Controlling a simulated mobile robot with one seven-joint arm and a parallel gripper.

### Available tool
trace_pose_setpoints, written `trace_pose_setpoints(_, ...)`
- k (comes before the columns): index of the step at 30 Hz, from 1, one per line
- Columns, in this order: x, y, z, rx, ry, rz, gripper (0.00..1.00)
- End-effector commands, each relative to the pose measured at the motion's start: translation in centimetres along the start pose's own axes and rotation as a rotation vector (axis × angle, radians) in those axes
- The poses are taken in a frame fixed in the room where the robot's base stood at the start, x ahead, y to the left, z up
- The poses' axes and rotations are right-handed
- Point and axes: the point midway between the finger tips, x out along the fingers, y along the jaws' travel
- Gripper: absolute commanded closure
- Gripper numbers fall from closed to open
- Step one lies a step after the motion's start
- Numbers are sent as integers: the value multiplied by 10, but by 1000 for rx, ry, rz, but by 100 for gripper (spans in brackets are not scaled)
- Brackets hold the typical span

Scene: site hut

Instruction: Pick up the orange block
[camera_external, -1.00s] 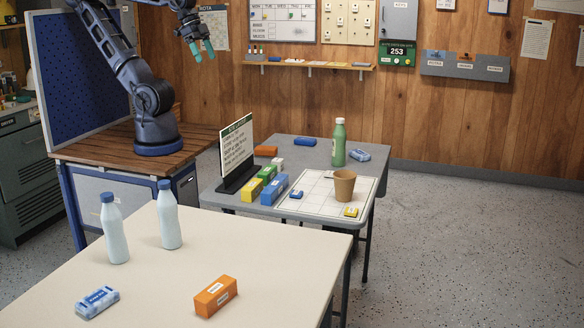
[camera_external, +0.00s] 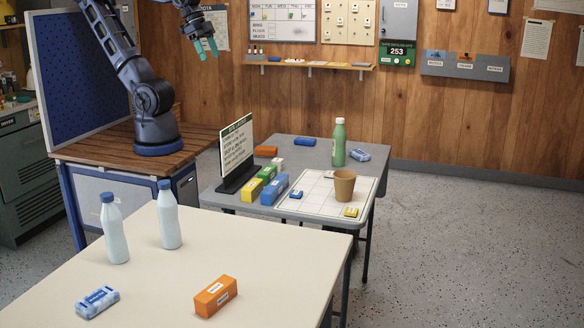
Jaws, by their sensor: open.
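A larger orange block (camera_external: 215,297) with a white label lies on the cream table in the foreground. Another orange block (camera_external: 266,151) lies at the back left of the grey table, partly hidden behind the sign. My gripper (camera_external: 207,49) is high up at the top of the view, in front of the wood wall. Its teal fingers point down, apart and empty, well away from both orange blocks.
A sign (camera_external: 237,146) stands at the grey table's left edge, beside yellow, green and blue blocks. A green bottle (camera_external: 339,143) and a brown cup (camera_external: 344,186) stand farther right. Two pale bottles (camera_external: 168,215) and a blue-white packet (camera_external: 97,302) are on the cream table.

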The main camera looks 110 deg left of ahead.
Motion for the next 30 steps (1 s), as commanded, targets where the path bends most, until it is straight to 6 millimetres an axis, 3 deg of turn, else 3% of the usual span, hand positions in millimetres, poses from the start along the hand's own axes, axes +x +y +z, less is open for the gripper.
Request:
trace_pose_setpoints(14, 37, 62, -121, 371, -53, 27, 38)
trace_pose_setpoints(21, 71, 108, -173, 557, -72, 65, 38)
trace_pose_setpoints(30, 124, 178, -226, 785, -85, 132, 38)
